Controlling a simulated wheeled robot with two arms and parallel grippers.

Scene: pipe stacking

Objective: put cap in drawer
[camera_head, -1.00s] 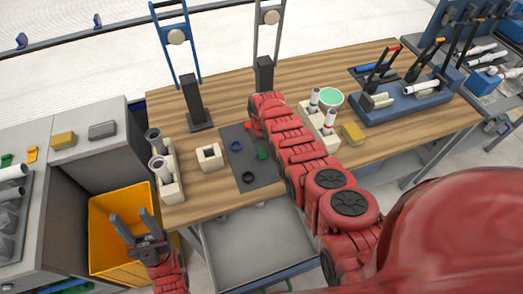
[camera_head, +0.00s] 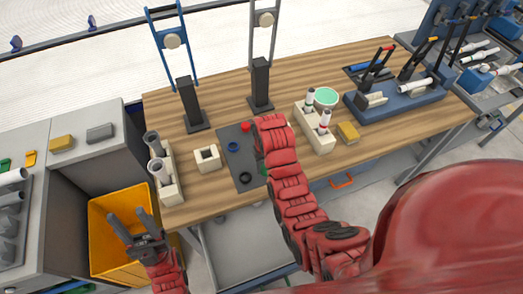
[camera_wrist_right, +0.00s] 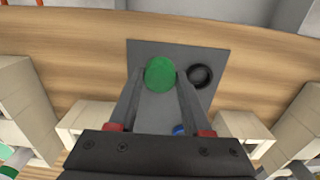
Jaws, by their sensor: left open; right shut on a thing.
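The green cap (camera_wrist_right: 160,74) is between the fingers of my right gripper (camera_wrist_right: 160,88), which is shut on it, over the grey mat (camera_wrist_right: 215,58). In the head view only a sliver of green shows beside my red right arm, and that gripper is mostly hidden. I cannot tell whether the cap is clear of the mat. A grey drawer (camera_head: 232,225) stands pulled out below the table's front edge, partly covered by my right arm. My left gripper (camera_head: 128,222) is open and empty over the yellow bin, left of the drawer.
A black ring (camera_wrist_right: 200,76), a blue ring (camera_head: 232,146) and a red cap (camera_head: 246,127) are on the mat. Pipe holders (camera_head: 168,180) (camera_head: 314,130) and a white block (camera_head: 207,158) flank it. Two dark stands (camera_head: 191,105) (camera_head: 260,83) rise behind. The yellow bin (camera_head: 105,215) stands left.

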